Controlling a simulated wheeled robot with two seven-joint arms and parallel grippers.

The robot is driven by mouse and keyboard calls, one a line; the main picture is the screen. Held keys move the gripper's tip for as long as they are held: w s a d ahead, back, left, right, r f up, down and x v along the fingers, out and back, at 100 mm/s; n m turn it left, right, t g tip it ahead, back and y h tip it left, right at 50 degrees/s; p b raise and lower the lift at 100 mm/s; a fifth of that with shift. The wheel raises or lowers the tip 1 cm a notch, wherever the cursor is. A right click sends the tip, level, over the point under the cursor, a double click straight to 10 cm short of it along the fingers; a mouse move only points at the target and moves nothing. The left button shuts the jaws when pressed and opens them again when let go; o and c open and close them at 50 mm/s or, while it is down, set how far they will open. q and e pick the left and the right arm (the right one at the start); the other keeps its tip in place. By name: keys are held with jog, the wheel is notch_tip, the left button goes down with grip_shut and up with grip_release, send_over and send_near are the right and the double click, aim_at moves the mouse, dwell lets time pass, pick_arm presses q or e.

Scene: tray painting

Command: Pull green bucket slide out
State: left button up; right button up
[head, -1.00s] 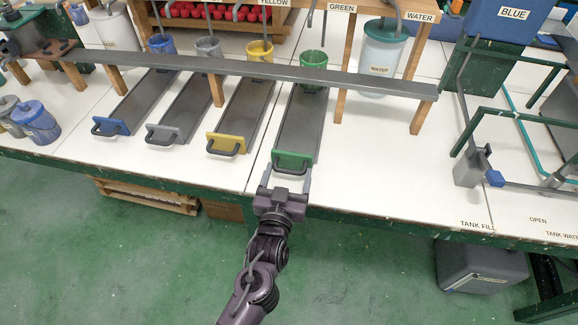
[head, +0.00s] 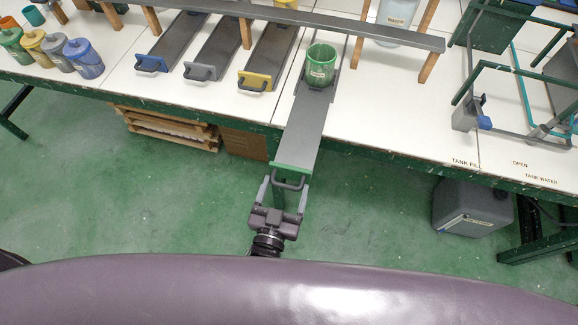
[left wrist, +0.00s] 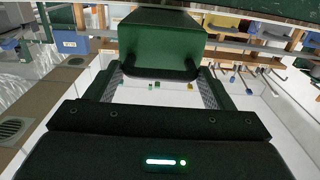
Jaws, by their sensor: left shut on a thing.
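The green bucket slide (head: 304,125) is a long grey plate with a green front and a dark handle. It sticks out well past the front edge of the table. The green bucket (head: 320,66) stands upright on its back part, in front of the grey rail. My left gripper (head: 288,188) is shut on the slide's handle (head: 289,181), out over the floor. In the left wrist view the slide's green front (left wrist: 160,45) and handle (left wrist: 160,73) show between the fingers. My right gripper is not in view.
The blue (head: 152,63), grey (head: 199,71) and yellow (head: 255,80) slides sit on the table to the left. Several lidded buckets stand at the far left. A grey tank (head: 472,207) is on the floor at right. The floor around my left gripper is clear.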

pick_arm(q)
jog(key=s, duration=0.3)
jog(key=shift+a+p, duration=0.1)
jog(key=shift+p, duration=0.25)
jog(key=shift+s+f, duration=0.1)
jog(key=o, duration=1.1)
jog(key=shift+s, duration=0.15)
jog(key=shift+s+a, duration=0.1)
jog(key=s, duration=0.2)
jog(key=s+a+b, duration=0.1)
jog(key=s, duration=0.4)
jog(key=shift+s+a, duration=0.15)
jog(key=shift+s, duration=0.15)
